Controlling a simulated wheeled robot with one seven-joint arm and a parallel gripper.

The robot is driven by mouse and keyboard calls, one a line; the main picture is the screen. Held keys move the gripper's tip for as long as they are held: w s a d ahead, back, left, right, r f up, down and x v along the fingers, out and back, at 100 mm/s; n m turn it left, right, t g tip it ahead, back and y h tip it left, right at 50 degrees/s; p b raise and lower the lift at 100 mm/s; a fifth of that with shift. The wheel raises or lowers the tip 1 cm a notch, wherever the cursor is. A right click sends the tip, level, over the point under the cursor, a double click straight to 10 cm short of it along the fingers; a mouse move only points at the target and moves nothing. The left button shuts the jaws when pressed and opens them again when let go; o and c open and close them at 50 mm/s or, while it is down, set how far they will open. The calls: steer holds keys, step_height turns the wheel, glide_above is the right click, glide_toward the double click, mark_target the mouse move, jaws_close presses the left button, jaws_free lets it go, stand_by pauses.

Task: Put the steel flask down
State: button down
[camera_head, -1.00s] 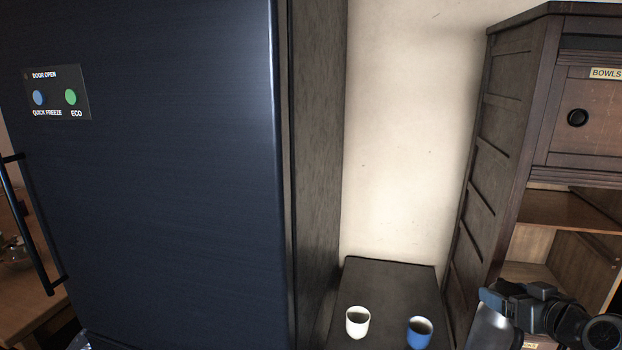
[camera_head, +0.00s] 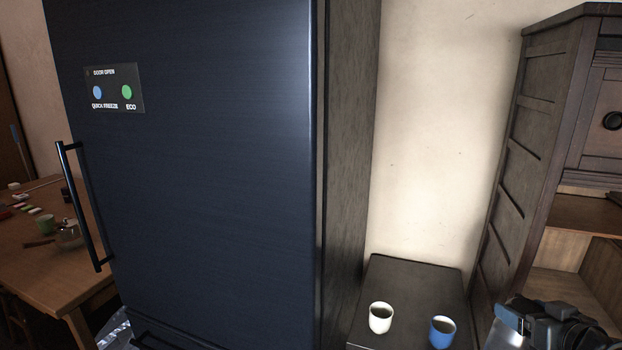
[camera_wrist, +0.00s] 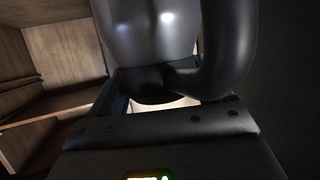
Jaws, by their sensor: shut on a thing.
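The steel flask (camera_wrist: 150,35) fills the upper middle of the wrist view, shiny and grey, with a dark curved handle (camera_wrist: 230,50) on its right. My gripper (camera_wrist: 170,95) is shut on it; the exact contact is partly hidden. In the head view my gripper (camera_head: 508,314) is at the lower right, and a pale shiny part of the flask (camera_head: 498,337) shows just below it, cut off by the bottom edge. The flask is held in front of the dark cabinet.
A dark fridge (camera_head: 210,150) fills the centre left. A low dark surface (camera_head: 410,285) carries a white cup (camera_head: 380,318) and a blue cup (camera_head: 442,332). A wooden cabinet (camera_head: 530,150) with open shelves stands right. A wooden table (camera_head: 50,275) with several small items is far left.

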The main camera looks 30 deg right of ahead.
steer(key=w+a+f+n+t+y, duration=0.1)
steer(key=w+a+f+y, duration=0.1)
steer(key=w+a+f, duration=0.5)
steer(key=w+a+f+n+y, duration=0.1)
steer(key=w+a+f+n, duration=0.2)
steer(key=a, duration=0.7)
steer(key=a+f+y, duration=0.1)
steer(key=a+f, duration=0.3)
steer(key=a, duration=0.6)
steer(key=w+a+f+n+y, duration=0.1)
steer(key=a+f, duration=0.3)
steer(key=a, duration=0.6)
steer(key=shift+w+t+y, duration=0.3)
steer(key=shift+y, duration=0.2)
